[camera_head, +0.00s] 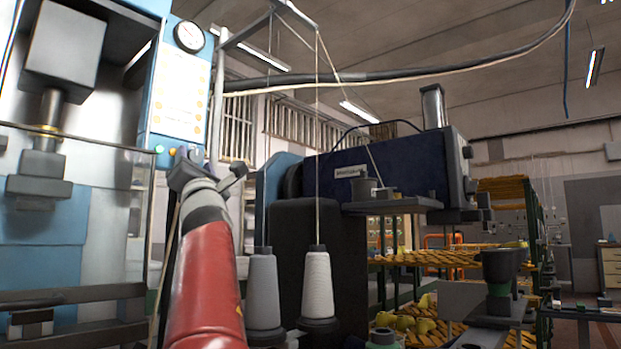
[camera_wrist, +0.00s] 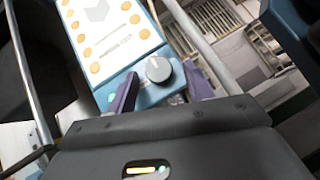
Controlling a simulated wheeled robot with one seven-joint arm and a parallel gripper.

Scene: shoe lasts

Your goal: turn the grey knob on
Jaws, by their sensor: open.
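The grey knob (camera_wrist: 158,69) sits on the blue control panel (camera_wrist: 150,98), below a white label sheet with orange dots. A pale mark shows on the knob's face. My gripper (camera_wrist: 161,72) is open, with one purple finger on each side of the knob in the wrist view. I cannot tell whether the fingers touch it. In the head view my gripper (camera_head: 190,160) is at the lower part of the panel (camera_head: 155,100) and hides the knob there.
Green and orange buttons (camera_head: 172,151) sit beside my gripper, and a round gauge (camera_head: 189,36) is higher on the panel. A metal post (camera_head: 217,90) stands close on the right. Thread cones (camera_head: 317,285) and a dark blue machine (camera_head: 375,168) stand further right.

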